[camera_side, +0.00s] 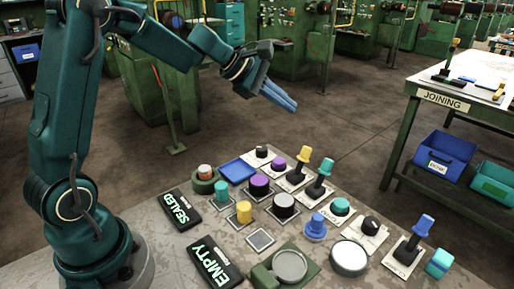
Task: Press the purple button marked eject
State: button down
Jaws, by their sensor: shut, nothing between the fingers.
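Two purple buttons show on the table in the side view: a larger purple button (259,184) on a plate near the middle left, and a smaller purple button (278,163) on a pale plate behind it. Any marking on either is too small to read, so I cannot tell which is marked eject. My gripper (291,104) has blue fingers, shut and empty. It is in the air above the far side of the table, apart from both buttons, its fingers tilted down to the right.
Yellow-topped (305,154) and green-topped levers (326,169) stand right of the purple buttons. SEALED (180,209) and EMPTY signs (214,265) lie left. A blue-topped lever (421,228) stands right.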

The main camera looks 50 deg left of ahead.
jog(key=n, duration=0.1)
send_over(274, 161)
notch_tip(274, 161, down, 4)
jog(key=shift+f+g, duration=0.2)
jog(key=shift+g, duration=0.1)
jog(key=shift+f, duration=4.4)
jog(key=shift+f, duration=0.1)
jog(key=shift+f, duration=0.3)
jog(key=shift+f, duration=0.4)
jog(key=shift+r, duration=0.8)
